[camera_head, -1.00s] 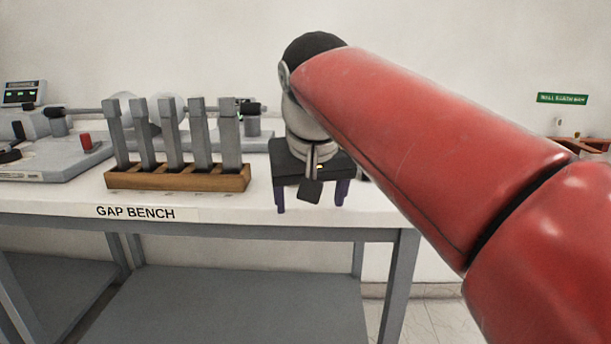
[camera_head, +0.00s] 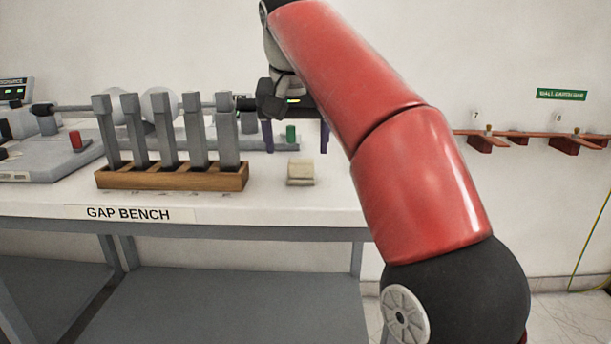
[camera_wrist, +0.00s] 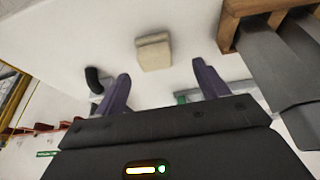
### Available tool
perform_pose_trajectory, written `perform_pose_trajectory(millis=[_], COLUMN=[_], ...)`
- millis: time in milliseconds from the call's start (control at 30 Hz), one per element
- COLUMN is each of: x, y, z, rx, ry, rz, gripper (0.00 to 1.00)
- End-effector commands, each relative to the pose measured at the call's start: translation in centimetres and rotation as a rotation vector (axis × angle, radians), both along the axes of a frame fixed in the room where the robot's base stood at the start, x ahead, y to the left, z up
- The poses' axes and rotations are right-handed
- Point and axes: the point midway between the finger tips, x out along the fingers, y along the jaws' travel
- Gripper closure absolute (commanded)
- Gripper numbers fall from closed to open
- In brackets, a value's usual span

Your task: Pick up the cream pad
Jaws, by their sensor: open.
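The cream pad (camera_head: 300,172) is a small pale block lying on the white bench top, right of the wooden rack. It also shows in the wrist view (camera_wrist: 153,52), ahead of the fingertips and sideways within the gap between them. My gripper (camera_head: 297,150) has two purple fingers spread apart, partly behind my red arm in the head view. It is above the bench and appears behind the pad, not touching it. In the wrist view, the gripper (camera_wrist: 160,78) is open with nothing between its fingers.
A wooden rack (camera_head: 172,178) with several upright grey bars stands left of the pad. A grey device with a red knob (camera_head: 76,140) sits at the far left. A green piece (camera_head: 291,133) shows behind the pad. Bare bench top surrounds the pad's front and right.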

Motion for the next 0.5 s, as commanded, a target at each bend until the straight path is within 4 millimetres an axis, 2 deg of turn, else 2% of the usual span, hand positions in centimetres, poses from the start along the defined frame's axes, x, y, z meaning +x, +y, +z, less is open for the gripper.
perform_pose_trajectory(millis=[400, 500], x=[1.9, 2.1], y=[-0.8, -0.8], z=[-5.0, -5.4], rx=[-0.001, 0.0], ry=[0.0, -0.002], rz=[0.002, 0.002], gripper=[0.27, 0.27])
